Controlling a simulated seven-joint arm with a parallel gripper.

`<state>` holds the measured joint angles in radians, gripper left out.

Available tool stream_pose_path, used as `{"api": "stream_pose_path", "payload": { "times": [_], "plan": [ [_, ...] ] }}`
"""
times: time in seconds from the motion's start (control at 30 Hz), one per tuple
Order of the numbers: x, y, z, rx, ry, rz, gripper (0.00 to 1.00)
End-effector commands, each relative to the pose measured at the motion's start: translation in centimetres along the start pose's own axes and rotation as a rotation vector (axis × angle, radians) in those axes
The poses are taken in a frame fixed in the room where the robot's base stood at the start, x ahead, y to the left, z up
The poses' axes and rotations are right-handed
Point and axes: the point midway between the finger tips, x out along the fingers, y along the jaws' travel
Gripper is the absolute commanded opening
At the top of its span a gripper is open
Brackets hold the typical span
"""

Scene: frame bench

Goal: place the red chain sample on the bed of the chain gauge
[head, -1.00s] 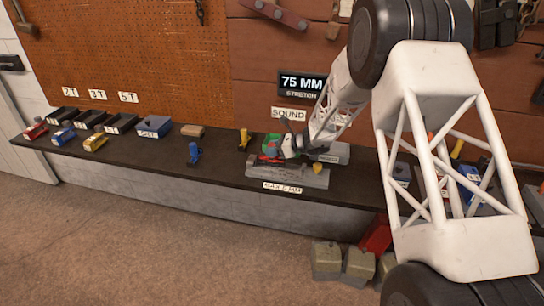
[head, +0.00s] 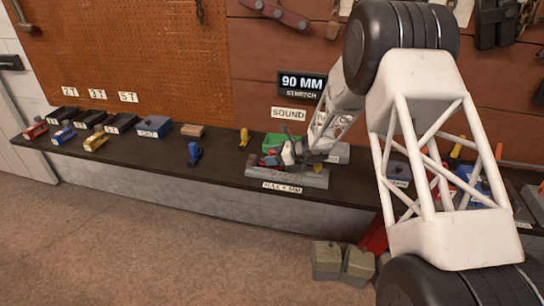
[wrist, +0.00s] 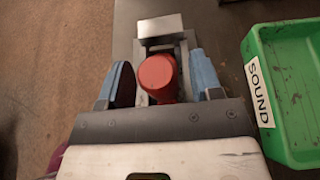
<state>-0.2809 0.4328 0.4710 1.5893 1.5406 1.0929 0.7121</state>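The red chain sample (wrist: 157,77) shows in the wrist view as a rounded red piece between my two blue fingertips. My gripper (wrist: 163,82) is open, with a finger on each side of it and a visible gap at the right finger. The grey chain gauge (head: 300,181) stands at the bench's front edge, and my gripper (head: 287,156) is low over it in the head view. A bare metal block of the gauge (wrist: 160,27) lies just beyond the sample in the wrist view. The sample's underside is hidden, so I cannot tell how it rests.
A green bin labelled SOUND (wrist: 300,100) stands close on the right in the wrist view. A display (head: 302,84) reads 90 MM STRETCH. Blue (head: 194,153) and yellow (head: 244,138) items stand left of the gauge. Several trays and coloured pieces line the bench's far left.

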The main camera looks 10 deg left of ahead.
Motion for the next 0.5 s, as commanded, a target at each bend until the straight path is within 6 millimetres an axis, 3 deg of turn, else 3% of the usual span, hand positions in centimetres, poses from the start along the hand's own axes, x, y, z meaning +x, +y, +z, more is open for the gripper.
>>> {"api": "stream_pose_path", "payload": {
  "times": [0.5],
  "plan": [
    [-0.89, -0.03, 0.3, 0.0, 0.0, -0.001, 0.59]
  ]
}}
